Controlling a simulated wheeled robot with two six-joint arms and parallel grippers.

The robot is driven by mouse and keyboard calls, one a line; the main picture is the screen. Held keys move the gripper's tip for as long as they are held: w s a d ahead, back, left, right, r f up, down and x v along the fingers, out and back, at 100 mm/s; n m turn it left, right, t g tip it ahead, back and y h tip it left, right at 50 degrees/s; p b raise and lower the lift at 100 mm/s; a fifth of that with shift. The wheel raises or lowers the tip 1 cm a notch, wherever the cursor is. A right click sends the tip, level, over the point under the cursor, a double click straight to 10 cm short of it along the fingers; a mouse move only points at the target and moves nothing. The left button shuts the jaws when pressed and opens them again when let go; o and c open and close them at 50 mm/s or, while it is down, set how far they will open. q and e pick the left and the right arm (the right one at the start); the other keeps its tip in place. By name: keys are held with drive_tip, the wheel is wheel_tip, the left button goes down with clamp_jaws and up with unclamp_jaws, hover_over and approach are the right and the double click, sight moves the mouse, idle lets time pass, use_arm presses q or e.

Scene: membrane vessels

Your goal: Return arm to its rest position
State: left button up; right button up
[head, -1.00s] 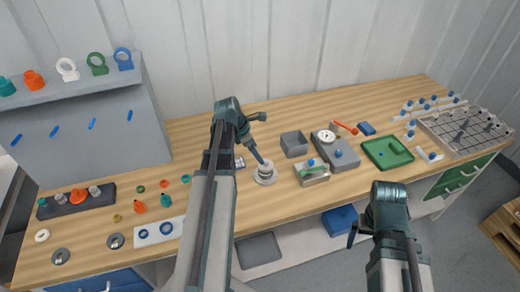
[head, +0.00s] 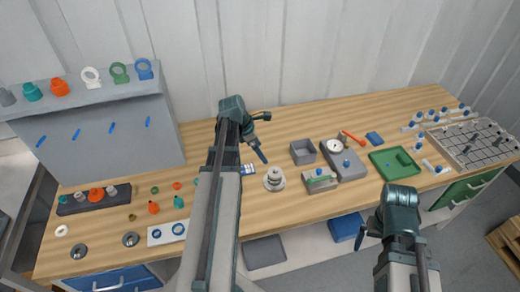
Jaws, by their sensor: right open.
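My left arm reaches up the middle of the head view, and its gripper (head: 262,155) hangs just up and left of a round metal vessel (head: 274,179) on the bench. A small gap shows between them, and its jaws are too small to read. The vessel stands upright on a wide round base. My right gripper (head: 361,238) is open and empty, low in front of the bench's front edge, partly hidden by its arm.
The wooden bench (head: 300,206) holds a grey open box (head: 303,152), a gauge block (head: 343,162), a green tray (head: 396,163) and a peg rack (head: 470,143). A shelf (head: 90,100) with coloured rings stands at left. Several small parts lie below it.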

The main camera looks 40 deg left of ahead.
sight(272, 173)
use_arm(q)
drive_tip(key=b+x, duration=1.1)
drive_tip(key=x, duration=0.1)
drive_tip(key=shift+f+b, duration=0.3)
drive_tip(key=shift+b, duration=0.05)
drive_tip(key=shift+w+d+f+b, duration=0.15)
drive_tip(key=shift+w+f+b, duration=0.1)
drive_tip(key=shift+f+b, duration=0.2)
drive_tip(key=shift+r, duration=0.2)
drive_tip(key=shift+p+v, duration=0.9)
drive_tip(key=shift+p, duration=0.15)
drive_tip(key=p+v, duration=1.1)
drive_tip(key=b+x, duration=1.3)
drive_tip(key=shift+f, duration=0.25)
wheel_tip(272, 173, up, 8)
drive_tip(key=p, duration=0.7)
drive_tip(key=shift+p, duration=0.35)
